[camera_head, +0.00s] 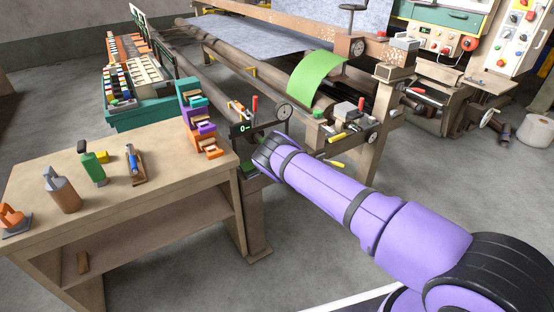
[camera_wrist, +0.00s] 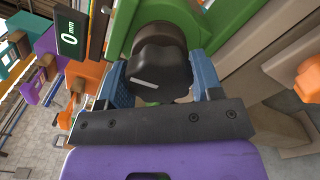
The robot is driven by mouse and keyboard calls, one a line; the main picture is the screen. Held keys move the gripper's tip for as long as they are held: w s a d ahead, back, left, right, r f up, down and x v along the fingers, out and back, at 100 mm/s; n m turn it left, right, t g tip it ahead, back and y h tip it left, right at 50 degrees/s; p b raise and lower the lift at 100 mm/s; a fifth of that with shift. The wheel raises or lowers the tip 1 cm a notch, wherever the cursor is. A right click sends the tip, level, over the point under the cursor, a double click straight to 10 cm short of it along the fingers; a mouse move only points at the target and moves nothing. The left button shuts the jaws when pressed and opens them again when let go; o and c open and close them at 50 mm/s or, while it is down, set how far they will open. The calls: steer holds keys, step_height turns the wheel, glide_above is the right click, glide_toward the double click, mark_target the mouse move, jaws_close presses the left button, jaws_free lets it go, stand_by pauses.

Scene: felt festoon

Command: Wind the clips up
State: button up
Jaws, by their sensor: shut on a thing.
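In the wrist view a black fluted knob (camera_wrist: 161,72) with a white mark line sits on a green bracket (camera_wrist: 205,22). My gripper (camera_wrist: 162,82) is shut on this knob, with one blue finger at each side of it. A dark display (camera_wrist: 70,35) beside it reads 0 mm. In the head view the same display (camera_head: 240,128) stands at the near end of the machine's rollers. There my purple arm reaches to it and hides the knob and my fingers. I cannot make out the clips for certain in either view.
A wooden bench (camera_head: 130,185) with several tools stands at the left. A green sheet (camera_head: 318,76) lies over the roller. An orange knob (camera_wrist: 308,78) is at the right in the wrist view.

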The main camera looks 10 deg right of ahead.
steer(key=o, duration=0.9)
steer(key=v, duration=1.1)
